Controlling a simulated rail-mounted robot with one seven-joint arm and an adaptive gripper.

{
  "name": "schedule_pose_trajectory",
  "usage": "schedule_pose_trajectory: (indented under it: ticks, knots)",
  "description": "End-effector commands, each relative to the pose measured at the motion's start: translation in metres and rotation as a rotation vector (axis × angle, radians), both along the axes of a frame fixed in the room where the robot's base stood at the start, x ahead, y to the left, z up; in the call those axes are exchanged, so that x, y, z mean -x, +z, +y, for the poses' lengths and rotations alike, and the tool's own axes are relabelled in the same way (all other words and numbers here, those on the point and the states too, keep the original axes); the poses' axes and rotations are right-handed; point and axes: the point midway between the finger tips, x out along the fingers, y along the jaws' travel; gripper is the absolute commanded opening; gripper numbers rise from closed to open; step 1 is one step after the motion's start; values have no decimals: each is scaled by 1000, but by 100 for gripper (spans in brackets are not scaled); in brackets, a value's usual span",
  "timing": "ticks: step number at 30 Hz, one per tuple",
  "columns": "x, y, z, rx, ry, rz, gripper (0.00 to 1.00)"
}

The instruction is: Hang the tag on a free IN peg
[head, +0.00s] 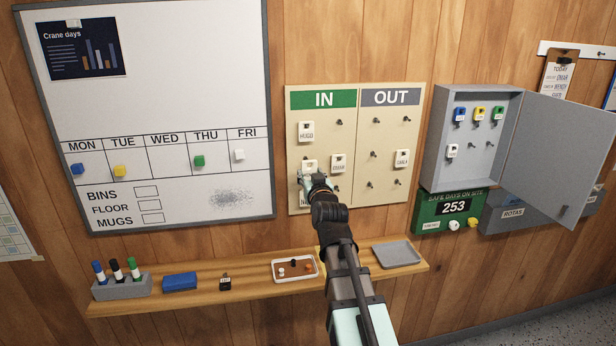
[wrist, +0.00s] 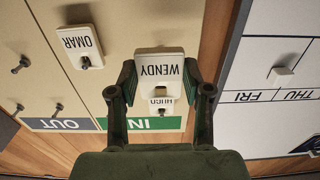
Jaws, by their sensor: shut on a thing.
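My gripper (wrist: 160,92) is shut on the white WENDY tag (wrist: 161,68), which appears upside down in the wrist view. In the head view my gripper (head: 313,181) is at the lower left of the IN half, with the tag (head: 309,164) close to the board (head: 355,190). I cannot tell whether the tag touches a peg. The HUGO tag (head: 306,131) hangs above it and the OMAR tag (head: 338,162) hangs to its right. A bare peg (head: 339,122) shows at the upper right of the IN half. My gripper hides part of the lower IN rows.
The OUT half has one tag (head: 402,158) and several bare pegs. A grey key cabinet (head: 437,150) with an open door stands right of the board. A wooden shelf (head: 240,284) below holds a parts tray (head: 275,271), a blue eraser (head: 180,282) and markers. A whiteboard (head: 190,60) is at left.

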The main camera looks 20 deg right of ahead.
Motion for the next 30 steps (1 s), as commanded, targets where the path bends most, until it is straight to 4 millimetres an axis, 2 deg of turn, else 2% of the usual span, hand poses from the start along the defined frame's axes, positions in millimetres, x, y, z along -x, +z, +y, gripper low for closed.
schedule_pose_trajectory:
  ticks: [30]
  knots:
    - [-46,-6,-7,0,1,0,24]
